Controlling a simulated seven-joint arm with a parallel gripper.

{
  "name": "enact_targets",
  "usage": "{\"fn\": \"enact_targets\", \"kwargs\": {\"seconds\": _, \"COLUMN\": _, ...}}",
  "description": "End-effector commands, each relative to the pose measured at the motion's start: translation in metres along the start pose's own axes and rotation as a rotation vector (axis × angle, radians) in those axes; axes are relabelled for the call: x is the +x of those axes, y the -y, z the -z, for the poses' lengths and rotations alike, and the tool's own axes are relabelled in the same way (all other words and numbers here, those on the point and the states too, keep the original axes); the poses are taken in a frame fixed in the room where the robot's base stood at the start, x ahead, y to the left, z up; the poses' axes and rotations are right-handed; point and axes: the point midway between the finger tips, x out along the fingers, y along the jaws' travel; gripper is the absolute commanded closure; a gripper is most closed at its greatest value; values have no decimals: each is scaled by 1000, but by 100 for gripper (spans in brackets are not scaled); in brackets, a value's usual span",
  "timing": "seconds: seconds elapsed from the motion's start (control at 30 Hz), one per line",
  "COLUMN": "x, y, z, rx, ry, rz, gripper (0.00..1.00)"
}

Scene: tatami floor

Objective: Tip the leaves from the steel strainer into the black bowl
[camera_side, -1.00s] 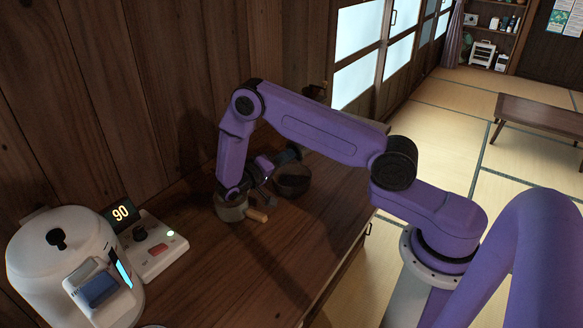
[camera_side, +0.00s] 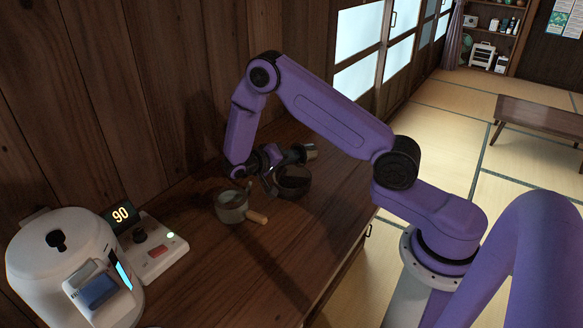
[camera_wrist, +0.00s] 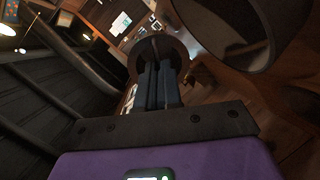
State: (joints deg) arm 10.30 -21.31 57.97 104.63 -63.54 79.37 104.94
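My gripper (camera_side: 292,156) is above the black bowl (camera_side: 292,186), pointing right in the side view. Its fingers are close together in the wrist view (camera_wrist: 158,88) and appear shut on the steel strainer. The strainer (camera_side: 310,151) shows as a small silvery piece past the fingertips, above the bowl's far right side. In the wrist view the strainer (camera_wrist: 150,45) is a dark round shape beyond the fingers. A large round rim (camera_wrist: 235,62), likely the bowl's, fills the upper right there. I cannot make out any leaves.
A small pot with a wooden handle (camera_side: 231,206) stands left of the bowl, close to it. A white appliance (camera_side: 68,262) and a control box reading 90 (camera_side: 155,247) stand at the left. A wooden wall is behind. The counter's front right is clear.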

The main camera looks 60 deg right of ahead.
Motion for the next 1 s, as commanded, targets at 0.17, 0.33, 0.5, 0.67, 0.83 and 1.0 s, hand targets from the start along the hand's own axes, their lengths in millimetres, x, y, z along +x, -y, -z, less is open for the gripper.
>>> {"fn": "enact_targets", "kwargs": {"seconds": 0.17, "x": 13, "y": -7, "z": 4, "rx": 9, "ry": 47, "rz": 79, "gripper": 100}}
{"fn": "enact_targets", "kwargs": {"seconds": 0.33, "x": 20, "y": -11, "z": 6, "rx": 18, "ry": 102, "rz": 181, "gripper": 100}}
{"fn": "enact_targets", "kwargs": {"seconds": 0.5, "x": 25, "y": -14, "z": 8, "rx": 28, "ry": 166, "rz": 290, "gripper": 100}}
{"fn": "enact_targets", "kwargs": {"seconds": 0.67, "x": 30, "y": -17, "z": 9, "rx": 36, "ry": 224, "rz": 394, "gripper": 100}}
{"fn": "enact_targets", "kwargs": {"seconds": 0.83, "x": 31, "y": -27, "z": 14, "rx": 41, "ry": 275, "rz": 478, "gripper": 100}}
{"fn": "enact_targets", "kwargs": {"seconds": 1.0, "x": 34, "y": -37, "z": 19, "rx": 47, "ry": 329, "rz": 570, "gripper": 100}}
